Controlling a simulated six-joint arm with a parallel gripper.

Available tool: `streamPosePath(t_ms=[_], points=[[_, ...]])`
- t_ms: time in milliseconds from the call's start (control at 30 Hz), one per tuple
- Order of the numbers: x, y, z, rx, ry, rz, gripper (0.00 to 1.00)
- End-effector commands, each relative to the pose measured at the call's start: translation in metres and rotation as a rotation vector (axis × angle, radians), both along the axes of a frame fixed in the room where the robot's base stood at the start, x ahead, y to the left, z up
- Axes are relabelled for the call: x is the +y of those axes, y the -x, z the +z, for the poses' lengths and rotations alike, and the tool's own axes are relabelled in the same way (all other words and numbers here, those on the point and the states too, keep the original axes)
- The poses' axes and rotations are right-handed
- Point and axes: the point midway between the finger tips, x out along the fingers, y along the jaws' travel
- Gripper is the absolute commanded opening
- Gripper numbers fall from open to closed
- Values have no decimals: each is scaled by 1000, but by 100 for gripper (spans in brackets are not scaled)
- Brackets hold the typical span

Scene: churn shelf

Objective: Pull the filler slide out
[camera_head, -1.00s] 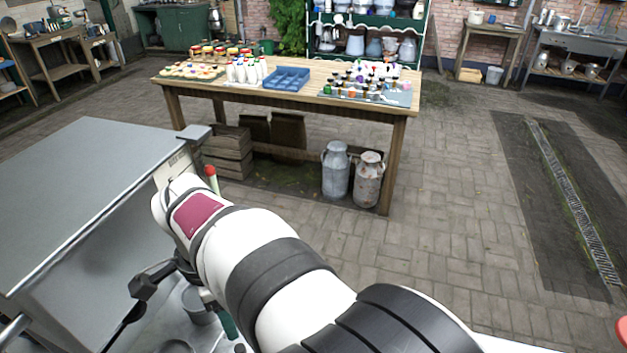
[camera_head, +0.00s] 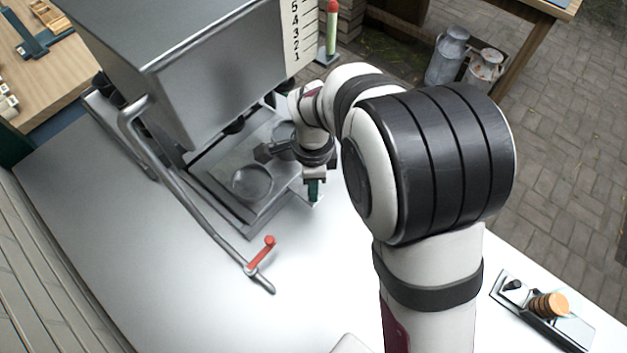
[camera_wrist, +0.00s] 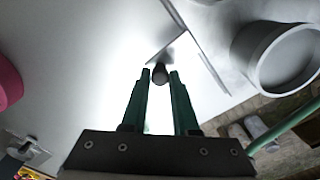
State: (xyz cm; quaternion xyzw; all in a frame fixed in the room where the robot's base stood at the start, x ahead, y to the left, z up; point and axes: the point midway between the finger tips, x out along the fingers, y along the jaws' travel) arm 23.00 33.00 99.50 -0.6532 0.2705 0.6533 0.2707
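The filler slide (camera_head: 215,188) is a flat grey metal plate with round cups, low under the grey box-shaped machine (camera_head: 190,75). In the wrist view a corner of the plate (camera_wrist: 190,38) and a round grey cup (camera_wrist: 283,58) show. A small dark knob (camera_wrist: 160,74) sticks out from the plate's edge. My gripper (camera_head: 314,196) points down beside the slide's near right edge. In the wrist view my gripper (camera_wrist: 159,75) has its green fingers apart, with the knob between or just beyond the tips. Contact with the knob cannot be told.
A bent lever with a red handle (camera_head: 262,252) lies in front of the slide. A numbered scale (camera_head: 297,32) and a green post with a red top (camera_head: 331,30) stand behind.

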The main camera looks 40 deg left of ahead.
Motion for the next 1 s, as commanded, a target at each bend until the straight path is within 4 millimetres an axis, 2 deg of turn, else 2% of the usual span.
streamPosePath(t_ms=[33, 133, 1000], points=[[0, 0, 0, 0, 0, 0, 17], [0, 0, 0, 0, 0, 0, 0], [0, 0, 0, 0, 0, 0, 0]])
